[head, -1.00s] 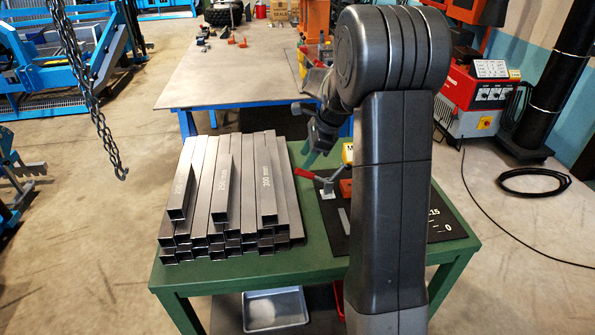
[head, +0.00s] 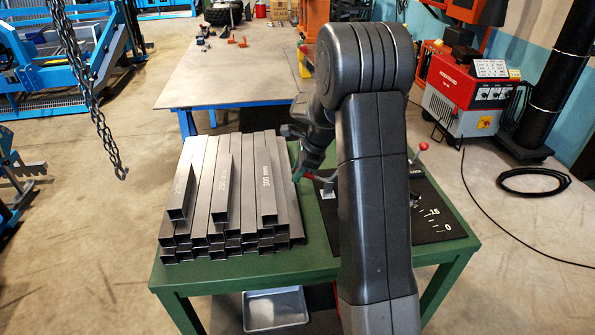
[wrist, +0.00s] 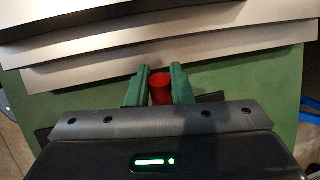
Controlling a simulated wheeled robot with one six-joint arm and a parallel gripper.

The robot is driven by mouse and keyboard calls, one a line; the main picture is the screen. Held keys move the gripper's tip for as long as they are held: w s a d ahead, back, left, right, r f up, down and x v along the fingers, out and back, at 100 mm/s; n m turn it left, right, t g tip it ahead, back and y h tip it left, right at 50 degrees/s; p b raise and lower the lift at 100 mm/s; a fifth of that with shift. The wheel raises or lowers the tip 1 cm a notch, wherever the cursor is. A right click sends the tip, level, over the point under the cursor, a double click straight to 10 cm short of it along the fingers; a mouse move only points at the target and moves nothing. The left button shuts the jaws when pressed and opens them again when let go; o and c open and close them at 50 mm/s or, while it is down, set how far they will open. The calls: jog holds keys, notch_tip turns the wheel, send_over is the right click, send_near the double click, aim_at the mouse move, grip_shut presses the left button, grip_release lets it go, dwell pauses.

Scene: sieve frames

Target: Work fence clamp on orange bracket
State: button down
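The fence clamp's red handle (wrist: 161,87) sits between the two green fingers of my gripper (wrist: 161,84) in the wrist view. It fills the gap, and the fingers appear closed against its sides. In the head view my gripper (head: 297,174) is at the clamp's handle end, right of the steel tubes. A grey piece of the clamp (head: 327,190) shows beside my arm. The orange bracket is hidden behind my arm in the head view.
Stacked steel tubes (head: 225,205) lie close left of my gripper and across the top of the wrist view. The green table (head: 318,240) has a bare strip beside them. A red-knobbed lever (head: 422,147) stands at right above a dark scale plate (head: 440,228).

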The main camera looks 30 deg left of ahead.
jog(key=shift+r, duration=0.1)
jog(key=shift+w+d+r+g+y+p, duration=0.35)
jog(key=shift+d+r+g+y, duration=0.1)
jog(key=shift+r+y, duration=0.15)
jog(key=shift+w+d+r+g+y+p, duration=0.2)
jog(key=shift+w+d+r+g+y, duration=0.2)
jog(key=shift+r+y, duration=0.2)
jog(key=shift+w+d+r+m+g+y+p, duration=0.4)
jog(key=shift+w+d+r+g+y, duration=0.35)
jog(key=shift+y, duration=0.35)
jog(key=shift+w+d+r+g+y+p, duration=0.2)
jog(key=shift+w+d+r+g+y, duration=0.15)
jog(key=shift+y, duration=0.2)
jog(key=shift+w+d+r+g+y+p, duration=0.15)
jog(key=shift+w+d+g+y, duration=0.05)
jog(key=shift+d+g+y, duration=0.3)
jog(key=shift+w+d+r+m+g+y+p, duration=0.15)
jog(key=shift+w+d+g+y, duration=0.3)
jog(key=shift+y, duration=0.15)
jog(key=shift+w+d+r+m+g+y+p, duration=0.1)
jog(key=shift+w+d+m+g+y+p, duration=0.05)
jog(key=shift+w+d+g+y, duration=0.3)
jog(key=shift+s, duration=0.1)
jog(key=c, duration=1.3)
grip_release()
jog(key=shift+d, duration=0.1)
